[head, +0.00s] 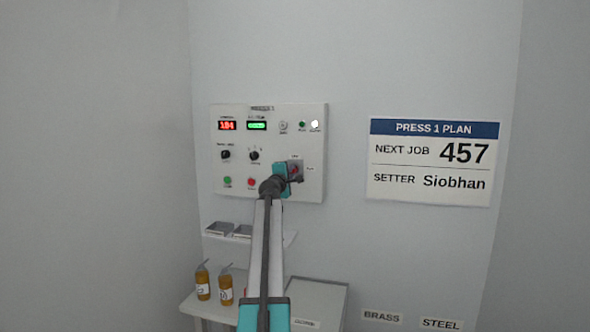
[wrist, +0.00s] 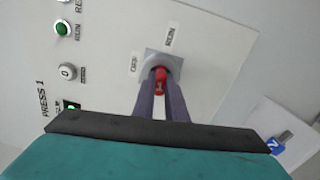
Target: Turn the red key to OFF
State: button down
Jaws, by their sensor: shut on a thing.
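The red key (wrist: 160,78) sits in a grey square plate on the white control panel, between the two fingers of my gripper (wrist: 161,88). The gripper is shut on the key. Labels beside the plate read RUN (wrist: 171,37) and, less clearly, OFF (wrist: 134,64); the wrist view is turned on its side. Which label the key points at is hard to tell.
Other knobs and buttons are close by, including a red button (head: 251,182) and a black knob (head: 254,156). A shelf (head: 290,238) with grey trays is below the panel. Two amber bottles (head: 203,284) stand on a lower bench. A plan sign (head: 430,185) hangs at right.

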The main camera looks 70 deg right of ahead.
jog(key=shift+s+f+n+p, duration=0.1)
jog(key=shift+f+n+p, duration=0.05)
jog(key=shift+n+p, duration=4.35)
jog(key=shift+p, duration=1.2)
jog(key=shift+n, duration=1.4)
jog(key=n, duration=0.6)
jog(key=c, duration=1.7)
grip_release()
jog(key=shift+r, duration=0.2)
